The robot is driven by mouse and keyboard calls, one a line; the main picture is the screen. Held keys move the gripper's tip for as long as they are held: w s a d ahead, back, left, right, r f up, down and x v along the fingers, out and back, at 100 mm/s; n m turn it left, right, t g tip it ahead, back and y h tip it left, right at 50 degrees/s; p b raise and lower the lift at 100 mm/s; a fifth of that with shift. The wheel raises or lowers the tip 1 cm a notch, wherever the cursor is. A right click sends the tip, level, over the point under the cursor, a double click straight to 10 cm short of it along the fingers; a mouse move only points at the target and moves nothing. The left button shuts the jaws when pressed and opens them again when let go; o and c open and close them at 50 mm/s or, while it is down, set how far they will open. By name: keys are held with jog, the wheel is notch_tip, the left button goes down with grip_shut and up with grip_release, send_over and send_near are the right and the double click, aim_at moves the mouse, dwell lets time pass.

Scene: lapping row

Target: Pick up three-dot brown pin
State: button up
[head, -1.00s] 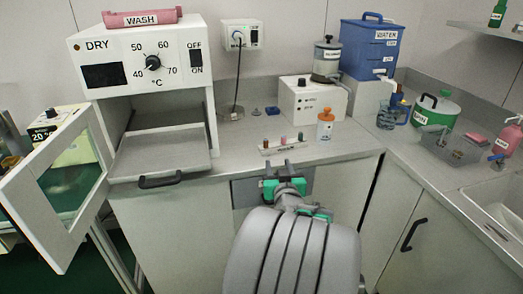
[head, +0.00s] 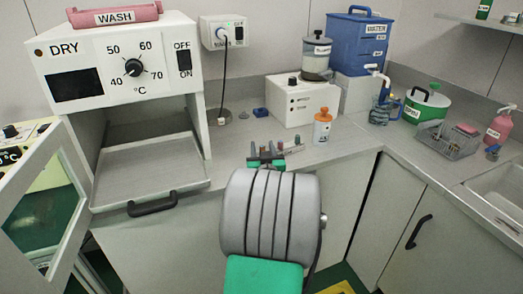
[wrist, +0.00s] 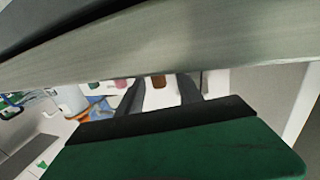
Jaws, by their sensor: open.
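A pale rack (head: 292,150) with several small coloured pins stands near the front edge of the bench. In the wrist view a brown pin (wrist: 158,81) shows in the gap between my fingers, beyond their tips as far as I can tell. Its dots are too small to read, so I cannot tell whether it is the three-dot one. A red pin (wrist: 120,83) shows beside it. My gripper (head: 267,160) is open and empty, at the front of the rack. It hides part of the rack and some pins in the head view.
A blue water tank (head: 358,45) stands behind.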

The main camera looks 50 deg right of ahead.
jog(key=shift+w+d, duration=0.25)
grip_shut()
dwell(0.4)
